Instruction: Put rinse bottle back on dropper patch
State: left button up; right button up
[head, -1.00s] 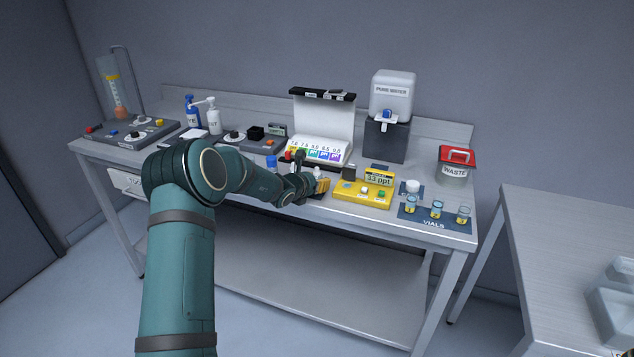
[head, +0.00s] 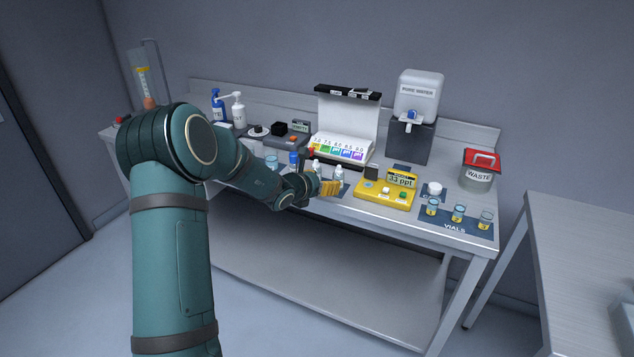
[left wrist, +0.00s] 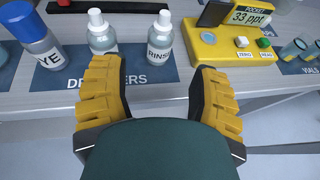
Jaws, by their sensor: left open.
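The rinse bottle (left wrist: 160,42), a small clear bottle with a white cap and RINSE label, stands upright on the dark blue dropper patch (left wrist: 128,66) in the left wrist view. It also shows in the head view (head: 339,173). A similar clear dropper bottle (left wrist: 102,35) stands to its left on the patch. My left gripper (left wrist: 160,95) is open, with its yellow fingers on the near side of the rinse bottle and apart from it, nothing between them. In the head view the left gripper (head: 330,188) is at the bench's front edge. My right gripper is out of view.
A blue-capped dye bottle (left wrist: 38,42) stands left of the dropper bottles. A yellow salinity meter (head: 385,193) reading 33 ppt is on the right, with vials (head: 458,213) beyond it. The pH chart box (head: 345,125) stands behind. Bare bench lies in front of the meter.

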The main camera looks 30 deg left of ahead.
pick_arm(q)
jog(key=shift+v, duration=1.5)
jog(key=s+d+f+m+g+h, duration=0.2)
jog(key=s+d+f+m+g, duration=0.3)
jog(key=d+f, duration=0.4)
jog(key=s+d+f+m+g+h, duration=0.1)
jog(key=s+d+f+m+g, duration=0.3)
jog(key=s+d+f+m, duration=0.35)
jog(key=s+d+f+m+g, duration=0.1)
jog(key=s+d+f+m, duration=0.3)
jog(key=s+d+m, duration=0.3)
jog(key=s+d+f+m+g, duration=0.2)
jog(key=s+d+f+m, duration=0.3)
jog(key=m, duration=0.9)
jog(key=s+d, duration=0.2)
jog(key=s, duration=0.2)
jog(key=shift+s+d, duration=0.2)
jog(key=shift+d, duration=0.05)
